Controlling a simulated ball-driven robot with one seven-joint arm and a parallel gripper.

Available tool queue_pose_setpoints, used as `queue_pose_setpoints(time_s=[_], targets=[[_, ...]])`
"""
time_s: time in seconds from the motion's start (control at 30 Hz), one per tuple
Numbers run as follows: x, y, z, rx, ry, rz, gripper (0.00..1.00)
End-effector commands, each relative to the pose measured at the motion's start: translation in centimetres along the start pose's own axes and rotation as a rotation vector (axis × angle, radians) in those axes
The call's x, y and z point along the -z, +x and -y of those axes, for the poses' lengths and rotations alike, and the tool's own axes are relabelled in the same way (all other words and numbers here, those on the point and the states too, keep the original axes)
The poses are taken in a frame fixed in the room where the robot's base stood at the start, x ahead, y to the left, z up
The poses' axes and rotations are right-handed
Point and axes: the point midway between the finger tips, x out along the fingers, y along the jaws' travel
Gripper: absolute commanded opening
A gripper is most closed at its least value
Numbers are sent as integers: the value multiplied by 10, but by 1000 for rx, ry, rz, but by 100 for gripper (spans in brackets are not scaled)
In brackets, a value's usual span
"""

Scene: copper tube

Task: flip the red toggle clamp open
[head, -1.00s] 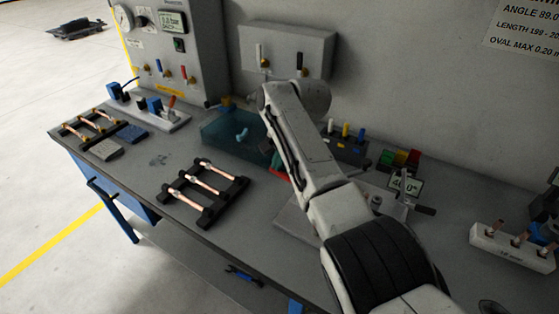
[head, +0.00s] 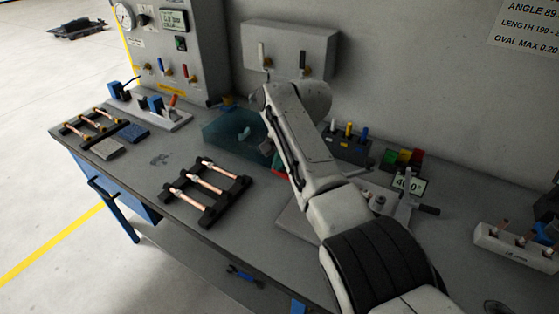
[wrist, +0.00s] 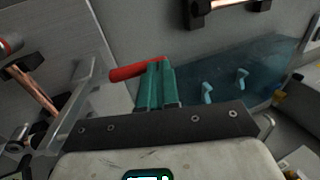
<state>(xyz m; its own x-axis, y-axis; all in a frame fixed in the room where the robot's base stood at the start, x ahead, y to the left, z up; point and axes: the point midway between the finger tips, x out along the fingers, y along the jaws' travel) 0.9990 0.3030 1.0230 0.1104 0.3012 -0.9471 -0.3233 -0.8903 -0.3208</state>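The red toggle clamp's handle (wrist: 137,70) shows in the wrist view as a red bar, lying tilted at the left of my fingertips. Its right end reaches the tips of my gripper (wrist: 159,64). The two teal fingers are close together, with only a thin line between them. They look shut against the handle's end; I cannot see the handle held between them. In the head view a small red piece (head: 278,169) shows beside my arm, which hides most of the clamp and my fingers. The rest of the clamp is hidden.
A see-through teal bin (head: 225,134) with light-blue pieces stands left of my arm. A black rack with copper tubes (head: 205,187) lies in front. A bending tool with a lever (head: 403,207) and an angle display (head: 408,184) stand right of my arm.

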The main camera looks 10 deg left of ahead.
Motion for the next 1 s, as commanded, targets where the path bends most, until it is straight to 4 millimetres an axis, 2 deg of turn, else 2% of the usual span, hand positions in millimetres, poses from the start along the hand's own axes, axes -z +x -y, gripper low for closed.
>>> queue_pose_setpoints(time_s=[0.4,0.47,0.8,1.0], targets=[[8,-48,2,0,4,-1,0],[9,-50,7,4,1,-3,0],[9,-108,38,3,1,-3,0],[9,-126,47,1,2,-2,0]])
